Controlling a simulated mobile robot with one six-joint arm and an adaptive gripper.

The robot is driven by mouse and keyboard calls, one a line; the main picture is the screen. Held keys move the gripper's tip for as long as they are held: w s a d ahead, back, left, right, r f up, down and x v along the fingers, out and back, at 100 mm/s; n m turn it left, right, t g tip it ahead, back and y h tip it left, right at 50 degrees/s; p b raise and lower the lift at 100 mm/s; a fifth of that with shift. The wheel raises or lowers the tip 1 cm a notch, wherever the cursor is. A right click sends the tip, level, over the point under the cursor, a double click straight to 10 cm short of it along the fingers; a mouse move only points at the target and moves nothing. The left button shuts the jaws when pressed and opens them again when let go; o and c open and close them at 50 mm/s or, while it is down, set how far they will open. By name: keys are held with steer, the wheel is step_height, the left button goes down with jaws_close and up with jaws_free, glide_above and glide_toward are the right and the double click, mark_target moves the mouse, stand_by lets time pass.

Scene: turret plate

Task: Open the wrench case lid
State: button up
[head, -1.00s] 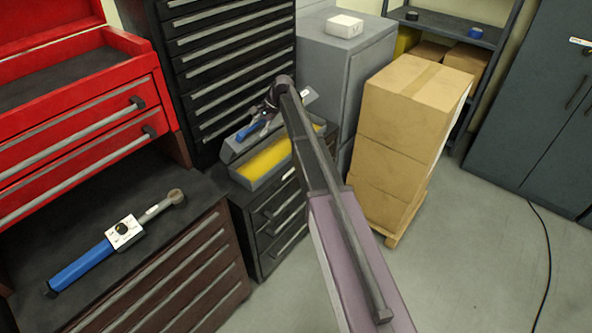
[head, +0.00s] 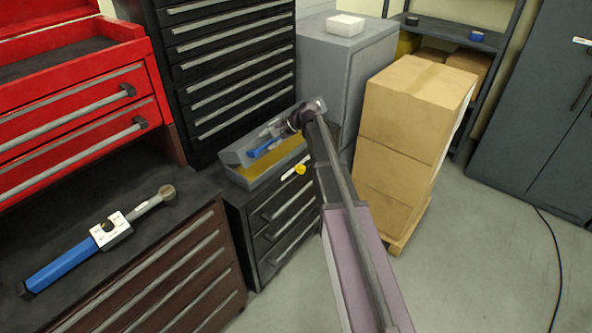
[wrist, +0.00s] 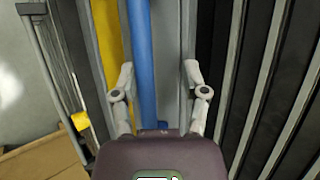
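The grey wrench case (head: 237,176) sits on a low black drawer cabinet, with its yellow interior (head: 281,168) showing. Its grey lid (head: 236,156) is raised along the far side and leans over the interior. My gripper (head: 271,131) is at the lid, near its right part. A blue bar (head: 265,147) lies just at the fingers. In the wrist view, the blue bar (wrist: 140,50) runs between the spread fingers (wrist: 158,70), with yellow (wrist: 110,45) to its left. The fingers look open and apart from the bar.
A blue-handled torque wrench (head: 100,240) lies on the dark worktop at left. Stacked cardboard boxes (head: 405,130) stand right of my arm. A tall black drawer cabinet (head: 235,70) rises behind the case. A small yellow round thing (head: 300,169) shows near the case's front.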

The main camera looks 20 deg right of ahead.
steer(key=s+d+f+n+t+y+b, duration=0.1)
steer(key=s+f+t+y+b, duration=0.1)
steer(key=f+b, duration=0.5)
steer(key=s+d+f+n+t+y+b, duration=0.1)
steer(key=f+t+y+b, duration=0.15)
steer(key=b, duration=0.85)
steer(key=p+v, duration=0.2)
steer(key=v, duration=0.5)
steer(key=shift+r, duration=0.3)
steer(key=shift+d, duration=0.1)
stand_by(0.4)
